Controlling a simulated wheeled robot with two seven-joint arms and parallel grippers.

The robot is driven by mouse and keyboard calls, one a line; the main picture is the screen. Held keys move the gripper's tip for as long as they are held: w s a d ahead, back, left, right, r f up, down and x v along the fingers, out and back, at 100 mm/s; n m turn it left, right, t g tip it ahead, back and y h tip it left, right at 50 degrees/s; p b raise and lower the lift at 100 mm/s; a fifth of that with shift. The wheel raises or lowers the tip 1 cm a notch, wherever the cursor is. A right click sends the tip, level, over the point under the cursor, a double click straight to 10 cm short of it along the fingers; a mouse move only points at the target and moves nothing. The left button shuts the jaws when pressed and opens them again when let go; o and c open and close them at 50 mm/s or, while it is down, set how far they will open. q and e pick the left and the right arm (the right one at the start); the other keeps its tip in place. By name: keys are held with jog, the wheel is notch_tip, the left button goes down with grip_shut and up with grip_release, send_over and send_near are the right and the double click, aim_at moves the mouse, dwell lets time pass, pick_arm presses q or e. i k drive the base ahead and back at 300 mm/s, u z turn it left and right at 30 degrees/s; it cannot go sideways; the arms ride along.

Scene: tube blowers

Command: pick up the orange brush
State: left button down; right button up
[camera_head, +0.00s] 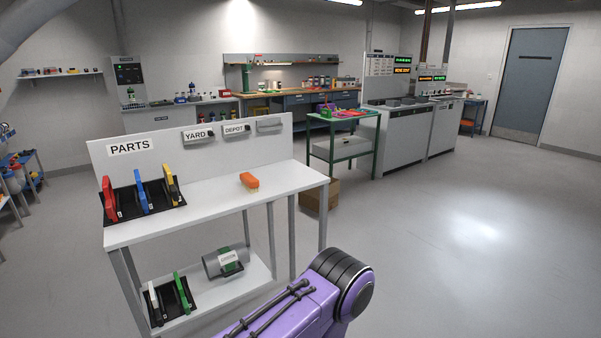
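An orange brush (249,181) lies on the white top of the parts bench (215,208), right of the middle and clear of the objects around it. Neither of my grippers shows in the head view. A purple arm link of mine with a black joint reaches in at the bottom centre, in front of the bench. Its hand is out of the picture.
A black rack (146,209) with red, blue and yellow upright parts stands left on the bench top. The lower shelf (262,272) holds a grey cylinder (213,263) and another rack. A cardboard box (319,196) sits behind the bench. Open floor (470,230) lies to the right.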

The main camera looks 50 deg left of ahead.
aim_at(249, 182)
jog(key=u, duration=0.25)
jog(key=i, duration=1.35)
jog(key=u, duration=1.05)
jog(key=i, duration=0.75)
jog(key=u, duration=0.85)
